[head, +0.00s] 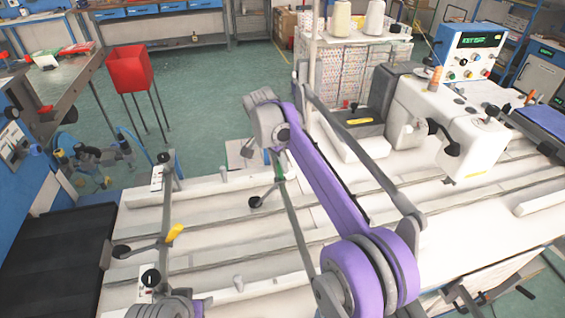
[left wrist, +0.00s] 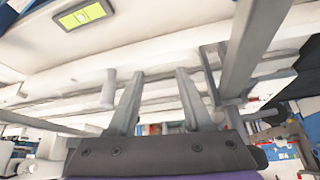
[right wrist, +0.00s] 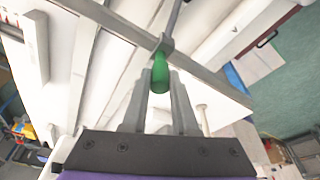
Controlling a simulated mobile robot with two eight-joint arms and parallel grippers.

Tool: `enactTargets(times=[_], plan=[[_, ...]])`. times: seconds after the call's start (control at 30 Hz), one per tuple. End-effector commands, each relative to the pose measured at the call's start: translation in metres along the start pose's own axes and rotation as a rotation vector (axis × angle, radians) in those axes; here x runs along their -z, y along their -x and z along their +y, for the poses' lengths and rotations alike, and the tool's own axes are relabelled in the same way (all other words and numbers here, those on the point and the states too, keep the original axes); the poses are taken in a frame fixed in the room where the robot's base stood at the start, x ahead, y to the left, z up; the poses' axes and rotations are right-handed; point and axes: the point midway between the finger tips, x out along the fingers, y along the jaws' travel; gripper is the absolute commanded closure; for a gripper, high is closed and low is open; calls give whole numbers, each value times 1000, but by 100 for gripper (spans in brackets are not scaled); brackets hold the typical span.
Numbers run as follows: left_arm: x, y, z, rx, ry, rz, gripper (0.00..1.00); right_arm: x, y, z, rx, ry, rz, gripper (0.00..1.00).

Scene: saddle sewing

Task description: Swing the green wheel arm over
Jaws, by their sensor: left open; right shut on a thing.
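The green handle (right wrist: 160,73) of the wheel arm shows in the right wrist view, on a grey bar. It stands between the fingertips of my right gripper (right wrist: 158,88), which is shut on it. In the head view a bit of green (head: 281,166) shows beside my purple right arm, at the top of a thin bar (head: 297,222) over the white table. My right fingers are mostly hidden there by the arm. My left gripper (left wrist: 160,75) is open and empty in the left wrist view, with white rails beyond its fingers.
The white table (head: 235,235) carries long rails. A yellow-handled lever (head: 174,233) and black-knobbed levers (head: 257,202) stand on it. A white sewing machine (head: 447,125) stands at the back right, with a control box (head: 470,52) behind. A red bin (head: 130,70) is at the far left.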

Motion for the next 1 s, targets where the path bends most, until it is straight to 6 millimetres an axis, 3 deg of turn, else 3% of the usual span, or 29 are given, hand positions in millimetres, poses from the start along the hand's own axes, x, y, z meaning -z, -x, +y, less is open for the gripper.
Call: enactTargets(times=[0.37,0.4,0.57,0.87,1.0], plan=[[0,0,0,0,0,0,50,0,0,0,-3,2,6,100],[0,0,0,0,0,0,50,0,0,0,-3,2,5,69],[0,0,0,0,0,0,50,0,0,0,-3,2,5,43],[0,0,0,0,0,1,50,0,2,0,-3,2,4,43],[3,2,0,0,0,3,50,0,16,0,-3,2,4,43]])
